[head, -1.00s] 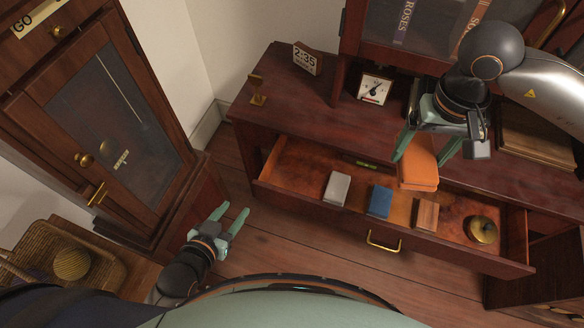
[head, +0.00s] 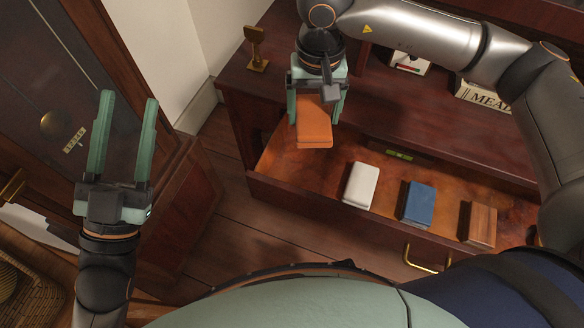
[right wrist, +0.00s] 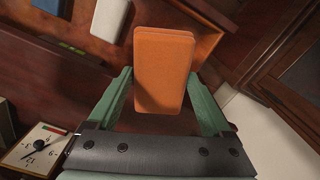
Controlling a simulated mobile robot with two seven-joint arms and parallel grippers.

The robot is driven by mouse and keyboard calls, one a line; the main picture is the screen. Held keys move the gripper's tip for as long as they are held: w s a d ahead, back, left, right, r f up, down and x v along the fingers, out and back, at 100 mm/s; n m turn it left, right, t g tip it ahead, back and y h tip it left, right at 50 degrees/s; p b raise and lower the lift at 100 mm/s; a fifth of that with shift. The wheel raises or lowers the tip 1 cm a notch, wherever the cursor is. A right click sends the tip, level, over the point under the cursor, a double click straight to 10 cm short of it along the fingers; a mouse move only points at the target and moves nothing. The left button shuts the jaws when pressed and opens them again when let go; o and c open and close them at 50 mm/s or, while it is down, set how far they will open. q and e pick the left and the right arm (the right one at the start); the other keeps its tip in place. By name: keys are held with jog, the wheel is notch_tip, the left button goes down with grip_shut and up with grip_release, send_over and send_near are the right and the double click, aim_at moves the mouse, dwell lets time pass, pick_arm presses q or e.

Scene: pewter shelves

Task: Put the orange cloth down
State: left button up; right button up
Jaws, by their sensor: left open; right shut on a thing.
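The folded orange cloth (head: 315,128) is held in my right gripper (head: 317,105), above the left end of the open drawer (head: 300,190). In the right wrist view the cloth (right wrist: 164,70) sits between the two green fingers of the right gripper (right wrist: 168,95). My left gripper (head: 123,125) is open and empty, raised in front of the dark wooden cabinet at the left, well apart from the cloth.
The drawer's left end looks bare.

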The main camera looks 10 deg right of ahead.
jog(key=shift+w+a+f, duration=0.2)
jog(key=shift+f, duration=0.25)
notch_tip(320, 180, down, 14)
jog(key=b, duration=0.3)
jog(key=shift+r, duration=0.25)
notch_tip(320, 180, down, 4)
jog(key=shift+r+b, duration=0.25)
jog(key=shift+b, duration=0.4)
jog(key=shift+f, duration=0.35)
pick_arm(q)
jog(key=s+m+h, duration=0.1)
jog(key=s+r+m+h, duration=0.1)
jog(key=h, duration=0.1)
jog(key=s+m+h, duration=0.1)
jog(key=shift+s+d+r+h, duration=0.2)
jog(key=shift+s+d+h, duration=0.1)
jog(key=shift+s+d, duration=0.1)
